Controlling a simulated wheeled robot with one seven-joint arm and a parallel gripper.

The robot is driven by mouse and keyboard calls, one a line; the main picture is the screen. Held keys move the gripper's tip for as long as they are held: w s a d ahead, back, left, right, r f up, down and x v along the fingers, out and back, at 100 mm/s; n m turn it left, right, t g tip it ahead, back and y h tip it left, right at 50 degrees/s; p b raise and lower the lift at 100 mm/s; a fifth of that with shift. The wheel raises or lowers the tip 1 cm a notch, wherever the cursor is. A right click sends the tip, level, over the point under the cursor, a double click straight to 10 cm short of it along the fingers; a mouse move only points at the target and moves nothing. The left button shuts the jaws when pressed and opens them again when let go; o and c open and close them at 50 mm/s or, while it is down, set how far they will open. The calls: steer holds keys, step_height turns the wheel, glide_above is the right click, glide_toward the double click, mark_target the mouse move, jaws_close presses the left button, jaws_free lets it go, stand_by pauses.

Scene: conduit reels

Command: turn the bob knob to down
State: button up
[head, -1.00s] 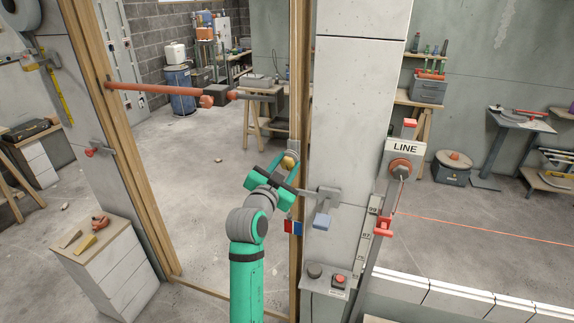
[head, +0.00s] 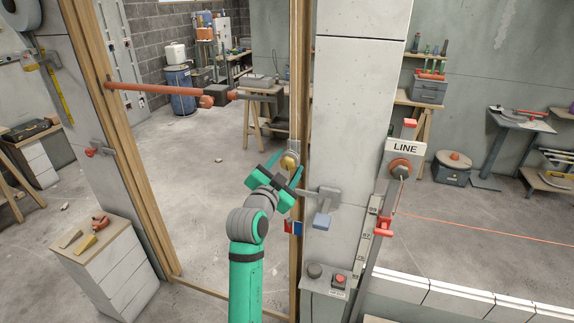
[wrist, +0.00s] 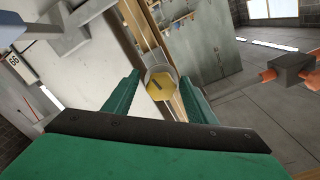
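The bob knob (head: 290,161) is a small round brass knob on the wooden post at the right side of the doorway. In the wrist view it is a yellow disc (wrist: 161,83) with a dark mark, inside a pale round rim. My gripper (head: 287,167) is at the knob, with its two green fingers apart. In the wrist view the open fingers (wrist: 163,80) lie left and right of the knob, with a gap visible on each side. I cannot tell how deep the knob sits between them.
A grey lever with a blue-grey block (head: 322,220) juts from the pillar (head: 355,110) just right of my gripper. A red and blue tag (head: 292,227) hangs below. The LINE post (head: 403,148) stands further right. A red-orange bar (head: 160,92) spans the doorway at left.

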steer(key=v, duration=1)
steer(key=shift+s+a, duration=0.2)
steer(key=shift+s, duration=0.15)
steer(key=s+d+f+n+y, duration=0.25)
steer(key=s+f+n, duration=0.25)
steer(key=s+f, duration=0.6)
steer(key=s+d+f+n+y, duration=0.1)
steer(key=s+f+n+y, duration=0.35)
steer(key=f, duration=1.05)
steer(key=s+f+n+g+h, duration=0.1)
steer(key=s+f, duration=0.2)
steer(key=s, duration=3)
steer(key=shift+s+d+f+g, duration=0.2)
steer(key=shift+s+d+g, duration=0.1)
